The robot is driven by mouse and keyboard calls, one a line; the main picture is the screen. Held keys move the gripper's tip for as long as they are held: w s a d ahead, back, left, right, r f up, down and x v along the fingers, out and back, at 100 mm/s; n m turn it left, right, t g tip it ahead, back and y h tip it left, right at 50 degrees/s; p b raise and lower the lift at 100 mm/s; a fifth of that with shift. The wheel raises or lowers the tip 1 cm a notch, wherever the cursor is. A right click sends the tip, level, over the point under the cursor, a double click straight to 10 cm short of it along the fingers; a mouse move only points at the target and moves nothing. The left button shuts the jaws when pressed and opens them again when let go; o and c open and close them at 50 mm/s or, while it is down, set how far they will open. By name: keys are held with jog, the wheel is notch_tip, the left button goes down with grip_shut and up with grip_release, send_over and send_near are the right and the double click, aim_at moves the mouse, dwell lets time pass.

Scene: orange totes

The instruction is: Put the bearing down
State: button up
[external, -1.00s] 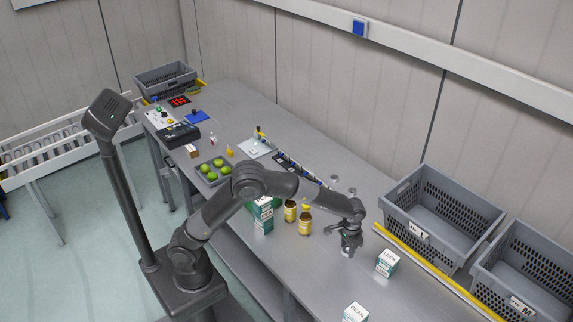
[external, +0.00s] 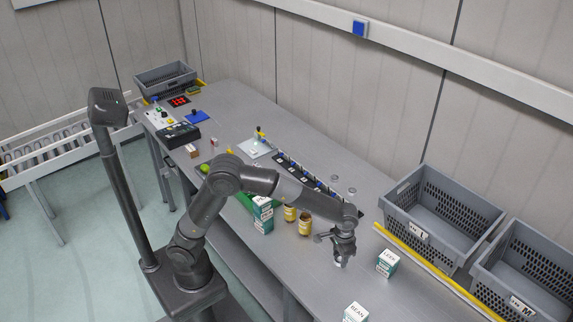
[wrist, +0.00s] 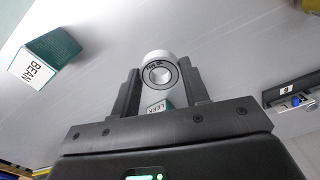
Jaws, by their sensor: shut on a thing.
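The bearing (wrist: 160,73), a pale ring with a dark face and a central hole, sits between the two dark fingers of my gripper (wrist: 160,92) in the wrist view. The gripper is shut on it. In the external view my gripper (external: 342,256) points down over the grey table (external: 300,262), and the bearing is a small light spot (external: 341,262) at the fingertips. It is low over the tabletop; I cannot tell whether it touches.
A LEEK box (external: 387,263) stands right of the gripper and a BEAN box (external: 355,313) nearer the front. Brown-yellow jars (external: 305,224) and a teal box (external: 263,215) stand left. Grey totes (external: 440,215) line the right side, behind a yellow strip (external: 400,243).

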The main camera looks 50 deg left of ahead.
jog(key=w+a+f, duration=0.1)
jog(key=w+a, duration=0.4)
jog(key=a, duration=0.7)
jog(key=w+a+f, duration=0.2)
jog(key=w+a, duration=0.3)
jog(key=a, duration=0.8)
jog(key=w+a+f, duration=0.2)
jog(key=w+a, duration=0.3)
jog(key=a, duration=0.8)
jog(key=shift+a+f, duration=0.2)
jog(key=shift+d, duration=0.2)
jog(key=s+d+r+n, duration=0.1)
jog(key=s+d+r, duration=0.2)
jog(key=d, duration=0.6)
jog(key=s+d+r, duration=0.2)
jog(key=d+r, duration=0.1)
jog(key=d, duration=0.6)
jog(key=w+a+f, duration=0.4)
jog(key=a, duration=0.1)
jog(key=w+a+f, duration=0.3)
jog(key=shift+w+a, duration=0.1)
jog(key=shift+f, duration=2.1)
